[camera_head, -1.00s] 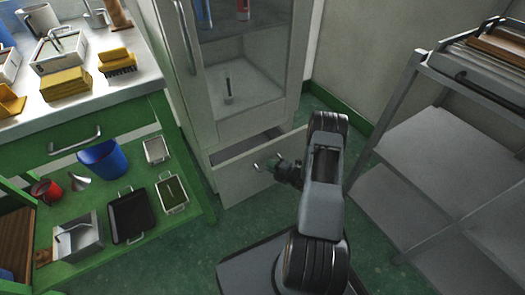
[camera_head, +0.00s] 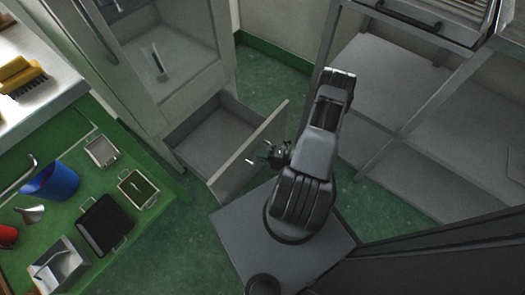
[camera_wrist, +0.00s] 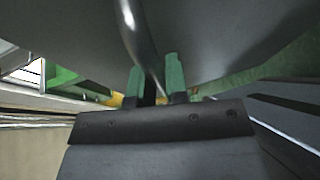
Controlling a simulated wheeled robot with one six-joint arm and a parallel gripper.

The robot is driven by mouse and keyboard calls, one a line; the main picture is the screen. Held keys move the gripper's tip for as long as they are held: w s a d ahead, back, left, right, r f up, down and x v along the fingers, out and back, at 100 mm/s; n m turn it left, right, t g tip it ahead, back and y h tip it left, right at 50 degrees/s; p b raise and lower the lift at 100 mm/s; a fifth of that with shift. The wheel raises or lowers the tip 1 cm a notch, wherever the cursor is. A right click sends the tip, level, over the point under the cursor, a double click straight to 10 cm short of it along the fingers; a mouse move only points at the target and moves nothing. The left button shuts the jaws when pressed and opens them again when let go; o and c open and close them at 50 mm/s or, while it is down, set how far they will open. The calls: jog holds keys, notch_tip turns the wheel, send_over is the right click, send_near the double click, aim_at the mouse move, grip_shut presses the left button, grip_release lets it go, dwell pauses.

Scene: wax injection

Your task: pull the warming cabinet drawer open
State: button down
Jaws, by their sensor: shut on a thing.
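The warming cabinet (camera_head: 150,60) stands at the upper left of the head view. Its drawer (camera_head: 215,135) is pulled well out and its inside looks empty. My gripper (camera_head: 262,158) is at the drawer's front panel (camera_head: 250,150), on the outer side. In the wrist view my gripper (camera_wrist: 160,85) has its green fingertips on either side of a shiny curved handle bar (camera_wrist: 135,35), shut on it. The handle is mostly hidden by the gripper in the head view.
A green workbench (camera_head: 110,190) with a blue cup (camera_head: 50,183), a black tray (camera_head: 104,224) and small metal pans is at the left. A grey shelf rack (camera_head: 400,90) stands at the right. Green floor shows between cabinet and rack.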

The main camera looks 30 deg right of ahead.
jog(key=c, duration=1.1)
grip_release()
jog(key=shift+c, duration=0.2)
jog(key=shift+d, duration=0.1)
jog(key=p+v, duration=0.2)
jog(key=v, duration=1.1)
jog(key=shift+s+d+r+p, duration=0.2)
jog(key=shift+d+p, duration=0.05)
jog(key=shift+p, duration=0.15)
